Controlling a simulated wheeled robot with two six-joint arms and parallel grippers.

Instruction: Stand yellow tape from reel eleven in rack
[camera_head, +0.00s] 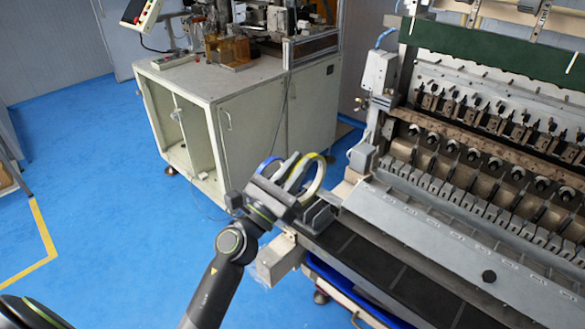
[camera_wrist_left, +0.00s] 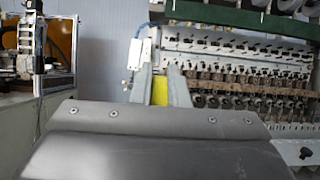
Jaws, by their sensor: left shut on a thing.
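My left gripper (camera_head: 292,172) is shut on the yellow tape (camera_head: 318,180), near the left end of the winding machine. The tape shows as a ring on edge, partly hidden by the fingers. In the left wrist view the yellow tape (camera_wrist_left: 160,92) is between the two fingertips. A blue curved edge (camera_head: 268,163), perhaps another tape, shows just left of the fingers; what holds it is hidden. A dark grey block (camera_head: 318,217) sits below the gripper at the machine's end; I cannot tell if it is the rack. My right gripper is not in view.
The winding machine (camera_head: 450,215) fills the right side, with a row of spindles and a dark shelf (camera_head: 365,262) along its front. A white cabinet (camera_head: 260,125) with equipment on top stands behind my left gripper. The blue floor (camera_head: 100,170) at left is clear.

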